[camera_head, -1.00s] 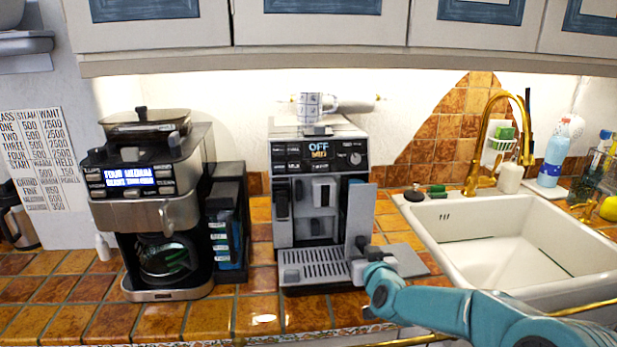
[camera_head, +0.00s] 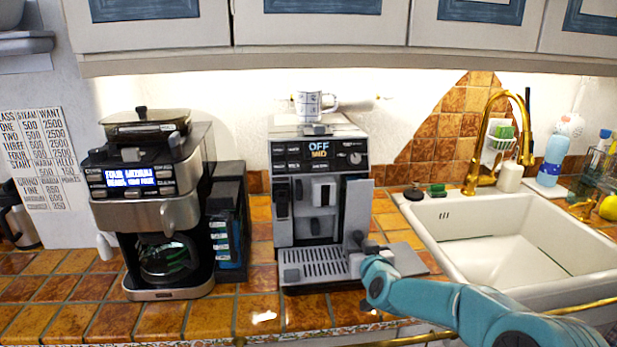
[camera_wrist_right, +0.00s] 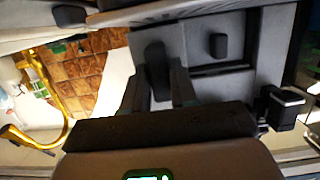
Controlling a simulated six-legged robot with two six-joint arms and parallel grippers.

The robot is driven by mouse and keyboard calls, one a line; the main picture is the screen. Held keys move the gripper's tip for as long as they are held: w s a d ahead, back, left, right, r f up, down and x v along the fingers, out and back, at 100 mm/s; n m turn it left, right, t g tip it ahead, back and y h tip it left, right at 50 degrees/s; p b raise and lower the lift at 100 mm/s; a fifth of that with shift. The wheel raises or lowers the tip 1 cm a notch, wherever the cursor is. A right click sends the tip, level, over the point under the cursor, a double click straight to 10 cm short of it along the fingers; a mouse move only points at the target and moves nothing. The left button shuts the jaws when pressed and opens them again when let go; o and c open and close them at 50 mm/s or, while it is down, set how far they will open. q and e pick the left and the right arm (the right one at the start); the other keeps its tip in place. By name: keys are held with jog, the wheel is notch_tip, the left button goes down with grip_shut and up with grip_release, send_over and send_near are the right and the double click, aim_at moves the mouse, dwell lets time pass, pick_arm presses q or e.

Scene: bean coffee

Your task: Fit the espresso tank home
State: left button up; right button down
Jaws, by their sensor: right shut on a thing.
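The espresso machine (camera_head: 322,185) stands mid-counter, its display reading OFF. An upright grey panel (camera_head: 359,205), which looks like the tank, stands at the right of its front; I cannot tell whether it is fully seated. My right gripper (camera_head: 364,258) is low at the machine's front right, beside the drip tray (camera_head: 312,266). In the right wrist view the fingers (camera_wrist_right: 158,88) are shut on a dark upright handle (camera_wrist_right: 157,66) in front of a grey surface. The gripper hides the lower part of what it holds. My left gripper is not in view.
A coffee maker (camera_head: 160,215) stands at the left. A white mug (camera_head: 310,104) sits on the espresso machine. A grey plate (camera_head: 408,262) extends right of the machine towards the white sink (camera_head: 515,245) and gold tap (camera_head: 480,178).

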jog(key=shift+w, duration=0.1)
dwell(0.5)
jog(key=shift+r+p+x, duration=0.2)
jog(key=shift+p+x, duration=0.2)
jog(key=shift+x, duration=0.5)
jog(key=shift+r+p+x, duration=0.2)
jog(key=shift+p+x, duration=0.2)
jog(key=shift+x, duration=0.5)
jog(key=shift+w, duration=0.1)
jog(key=shift+f, duration=0.2)
jog(key=shift+w+r, duration=0.1)
jog(key=shift+w, duration=0.2)
jog(key=shift+p+x, duration=0.6)
jog(key=shift+x, duration=0.2)
jog(key=shift+r, duration=0.15)
